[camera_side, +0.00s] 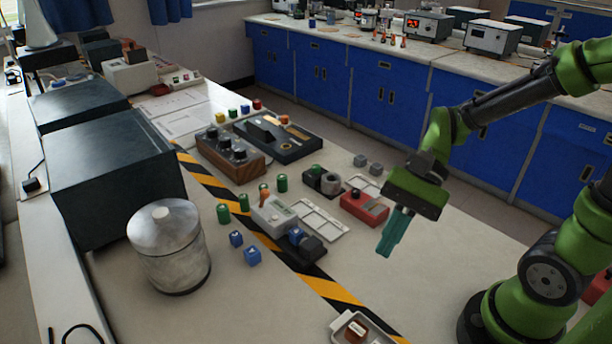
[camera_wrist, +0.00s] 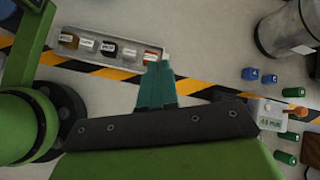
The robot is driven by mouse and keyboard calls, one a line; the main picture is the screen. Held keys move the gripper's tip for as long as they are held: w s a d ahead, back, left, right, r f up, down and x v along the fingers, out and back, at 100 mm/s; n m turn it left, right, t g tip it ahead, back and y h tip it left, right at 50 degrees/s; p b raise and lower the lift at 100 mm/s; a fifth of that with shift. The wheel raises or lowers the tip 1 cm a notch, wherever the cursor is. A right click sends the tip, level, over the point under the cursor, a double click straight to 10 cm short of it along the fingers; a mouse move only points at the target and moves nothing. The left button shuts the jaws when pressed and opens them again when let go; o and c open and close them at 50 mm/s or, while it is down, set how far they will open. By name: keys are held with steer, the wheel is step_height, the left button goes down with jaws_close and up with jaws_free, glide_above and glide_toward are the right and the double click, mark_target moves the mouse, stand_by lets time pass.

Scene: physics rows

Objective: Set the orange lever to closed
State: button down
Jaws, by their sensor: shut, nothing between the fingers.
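The orange lever (camera_side: 265,196) stands up from a small pale grey box (camera_side: 277,217) on the bench, in the middle of the side view. In the wrist view the lever (camera_wrist: 299,112) sticks out at the right side of the same box (camera_wrist: 270,114), which carries a small label or display. I cannot read the lever's setting. My gripper (camera_side: 385,251) has its teal fingers pressed together and empty, pointing down above the bench. It is well to the right of the lever in the side view. In the wrist view the fingers (camera_wrist: 158,66) are left of the box.
Green cylinders (camera_side: 281,183) and blue cubes (camera_side: 252,256) stand around the box. A red box (camera_side: 364,208) lies between it and my gripper. A metal canister (camera_side: 168,246) stands at left. A tray of small jars (camera_wrist: 112,47) lies near the striped tape. Bench below my gripper is bare.

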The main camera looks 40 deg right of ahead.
steer(key=w+a+m+y, duration=0.3)
steer(key=w+m+y, duration=0.1)
steer(key=m+y, duration=0.4)
steer(key=m+t+h, duration=0.6)
steer(key=m+t, duration=1.1)
steer(key=m, duration=0.8)
glide_toward(262, 199)
steer(key=w+a, duration=0.1)
steer(key=w+r, duration=0.1)
steer(key=w+a+r, duration=0.1)
steer(key=w, duration=0.1)
steer(key=shift+w+a+r, duration=0.1)
steer(key=shift+w+a, duration=0.05)
steer(key=shift+a, duration=0.15)
steer(key=shift+r, duration=0.1)
